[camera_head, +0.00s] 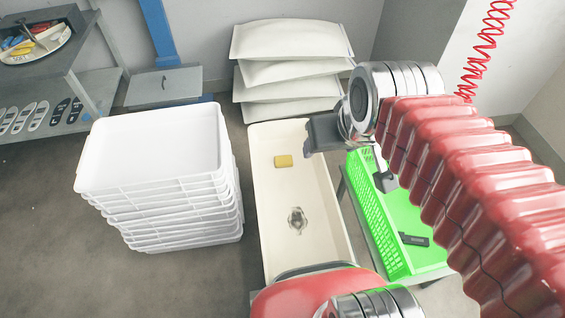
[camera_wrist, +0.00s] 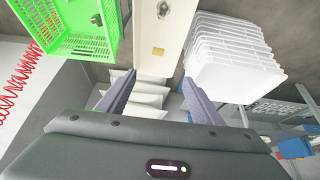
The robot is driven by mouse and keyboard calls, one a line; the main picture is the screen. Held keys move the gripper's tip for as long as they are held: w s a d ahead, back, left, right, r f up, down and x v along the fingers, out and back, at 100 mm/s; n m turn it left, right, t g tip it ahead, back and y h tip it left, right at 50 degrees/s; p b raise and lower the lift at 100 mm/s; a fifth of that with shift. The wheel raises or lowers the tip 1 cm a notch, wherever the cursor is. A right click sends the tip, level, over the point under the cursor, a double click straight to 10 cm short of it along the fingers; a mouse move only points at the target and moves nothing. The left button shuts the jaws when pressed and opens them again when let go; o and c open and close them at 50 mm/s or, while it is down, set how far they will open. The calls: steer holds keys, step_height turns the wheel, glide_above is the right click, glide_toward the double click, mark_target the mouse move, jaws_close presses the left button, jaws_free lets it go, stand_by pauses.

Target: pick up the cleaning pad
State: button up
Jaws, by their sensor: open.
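The cleaning pad, a small yellow block (camera_head: 283,161), lies flat on the long cream tray-like surface (camera_head: 273,200), toward its far end. In the wrist view the pad (camera_wrist: 158,51) shows beyond the fingertips, near the middle of the picture, on the cream surface (camera_wrist: 151,30). My gripper (camera_head: 309,146) hangs to the right of the pad in the head view, above the surface's right edge, apart from the pad. In the wrist view the two fingers of my gripper (camera_wrist: 157,82) are spread wide with nothing between them. The pad is not hidden in either view.
A metal fitting (camera_head: 297,220) sits on the cream surface nearer me. A green crate (camera_head: 396,225) with a dark object (camera_head: 413,239) stands to the right. Stacked white trays (camera_head: 160,150) stand left. Pale stacked slabs (camera_head: 290,40) lie behind. A red coiled hose (camera_head: 487,45) hangs right.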

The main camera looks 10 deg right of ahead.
steer(key=o, duration=0.8)
steer(key=w, duration=0.7)
steer(key=w+f, duration=0.1)
steer(key=w, duration=0.3)
steer(key=shift+a, duration=0.1)
steer(key=w+f, duration=0.8)
steer(key=w, duration=0.4)
steer(key=w+f, duration=0.9)
steer(key=w, duration=0.2)
steer(key=w+f, duration=0.2)
steer(key=f, duration=1.1)
steer(key=w+f, duration=0.3)
steer(key=f, duration=1)
steer(key=w+f, duration=0.3)
steer(key=f, duration=0.9)
steer(key=shift+w+f, duration=0.15)
steer(key=shift+f, duration=0.25)
glide_above(284, 161)
steer(key=s, duration=0.3)
steer(key=shift+w+a+f, duration=0.1)
steer(key=shift+f, duration=1.75)
steer(key=shift+w+a+f, duration=0.1)
steer(key=shift+f, duration=1.75)
